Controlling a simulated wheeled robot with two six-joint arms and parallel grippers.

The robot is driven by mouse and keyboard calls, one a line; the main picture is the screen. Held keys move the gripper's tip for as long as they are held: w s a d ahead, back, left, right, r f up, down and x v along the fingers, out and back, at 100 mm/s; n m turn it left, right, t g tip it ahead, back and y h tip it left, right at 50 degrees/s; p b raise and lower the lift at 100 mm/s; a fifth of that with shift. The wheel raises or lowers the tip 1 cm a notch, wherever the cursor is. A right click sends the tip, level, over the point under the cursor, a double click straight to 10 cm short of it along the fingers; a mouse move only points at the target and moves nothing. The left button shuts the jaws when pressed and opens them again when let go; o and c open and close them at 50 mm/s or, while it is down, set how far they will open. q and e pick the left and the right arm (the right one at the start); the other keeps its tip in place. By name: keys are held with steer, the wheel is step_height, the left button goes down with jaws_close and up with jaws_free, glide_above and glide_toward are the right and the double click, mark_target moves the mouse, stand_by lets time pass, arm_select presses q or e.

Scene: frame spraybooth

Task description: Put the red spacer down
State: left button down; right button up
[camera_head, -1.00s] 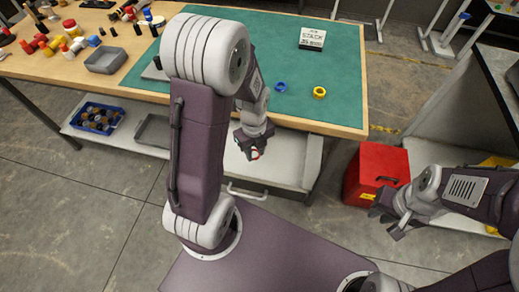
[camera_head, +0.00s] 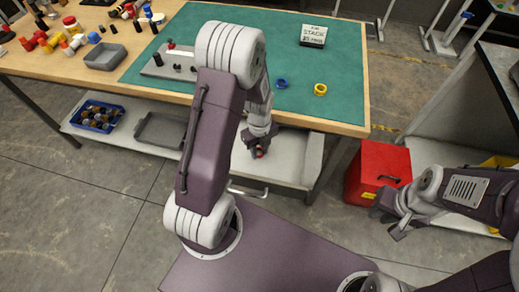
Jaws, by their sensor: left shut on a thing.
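My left gripper (camera_head: 259,151) is shut on a small red thing (camera_head: 259,154), which I take to be the red spacer. It is held in front of the workbench's front edge, above the lower shelf, and mostly hidden by the fingers. My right gripper (camera_head: 388,218) is at the right, over the floor in front of the red box, with nothing visible in it; its fingers look spread. A blue ring (camera_head: 281,84) and a yellow ring (camera_head: 320,89) lie apart on the mat.
A grey plate with pegs (camera_head: 160,68) lies on the mat's left, partly behind my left arm. A sign block (camera_head: 313,37) stands at the back. A grey tray (camera_head: 105,57) and many small parts are at left. A red box (camera_head: 380,165) stands on the floor. The mat's right half is mostly clear.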

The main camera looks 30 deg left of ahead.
mark_target(260, 154)
arm_select(q)
steer(key=c, duration=1.1)
jaws_free()
steer(key=shift+o, duration=0.2)
steer(key=shift+r, duration=0.25)
step_height(260, 154, up, 12)
steer(key=p, duration=0.3)
steer(key=s+d+n, duration=0.2)
steer(key=s+n, duration=0.2)
steer(key=n, duration=0.8)
steer(key=s+d+n+t, duration=0.1)
steer(key=s+n, duration=0.3)
steer(key=n, duration=0.8)
steer(key=shift+s+d+r+n, duration=0.15)
steer(key=shift+s+d+n, duration=0.15)
steer(key=shift+d, duration=0.45)
